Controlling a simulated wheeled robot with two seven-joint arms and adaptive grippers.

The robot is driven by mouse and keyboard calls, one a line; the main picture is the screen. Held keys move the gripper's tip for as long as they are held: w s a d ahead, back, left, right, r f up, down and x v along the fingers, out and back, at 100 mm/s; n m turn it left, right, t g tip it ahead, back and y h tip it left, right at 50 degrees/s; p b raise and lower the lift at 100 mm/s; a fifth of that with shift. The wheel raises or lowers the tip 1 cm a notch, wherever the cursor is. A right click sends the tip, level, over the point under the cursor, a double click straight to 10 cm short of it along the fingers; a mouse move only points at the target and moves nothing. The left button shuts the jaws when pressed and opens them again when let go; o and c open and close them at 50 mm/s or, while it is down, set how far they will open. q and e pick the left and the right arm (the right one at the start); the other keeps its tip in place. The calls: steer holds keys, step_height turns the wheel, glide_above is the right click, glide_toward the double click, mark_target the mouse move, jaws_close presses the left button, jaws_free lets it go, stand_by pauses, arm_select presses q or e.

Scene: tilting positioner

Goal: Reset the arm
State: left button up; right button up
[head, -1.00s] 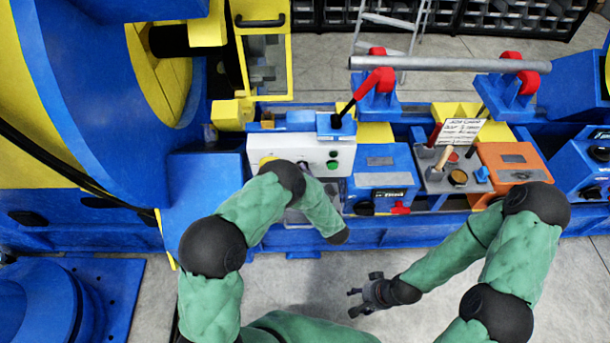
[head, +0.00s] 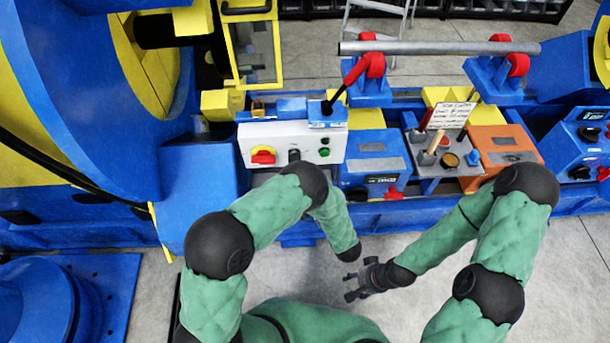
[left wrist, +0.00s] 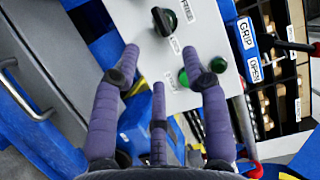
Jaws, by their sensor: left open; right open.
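In the head view my left arm reaches in front of a white control box (head: 292,146) with a red and yellow switch (head: 263,156), a black selector and green buttons (head: 324,147). My left gripper is hidden by its arm there. In the left wrist view my left gripper (left wrist: 160,62) is open, its three purple-grey fingers spread and empty in front of the white panel (left wrist: 198,45). That panel carries a black selector knob (left wrist: 163,21) and green buttons (left wrist: 217,65). My right gripper (head: 355,284) is open and empty over the floor, in front of the blue machine base.
A red-handled lever (head: 362,74) stands behind the control box, near a grey pipe (head: 440,47) on blue supports. A tool tray (head: 440,158) and an orange block (head: 505,155) sit on the right. A large blue and yellow machine fills the left. The floor in front is clear.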

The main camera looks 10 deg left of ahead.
arm_select(q)
steer(key=shift+v, duration=0.85)
step_height(320, 180, down, 13)
steer(key=a+n+g+h, duration=0.2)
steer(key=n+g+h, duration=0.35)
steer(key=h, duration=0.35)
steer(key=s+n+g+h, duration=0.6)
steer(key=s+n+g, duration=0.1)
steer(key=s, duration=1.5)
steer(key=shift+d+f+g, duration=0.45)
steer(key=shift+d+g, duration=0.05)
steer(key=shift+g, duration=0.15)
steer(key=shift+c, duration=0.3)
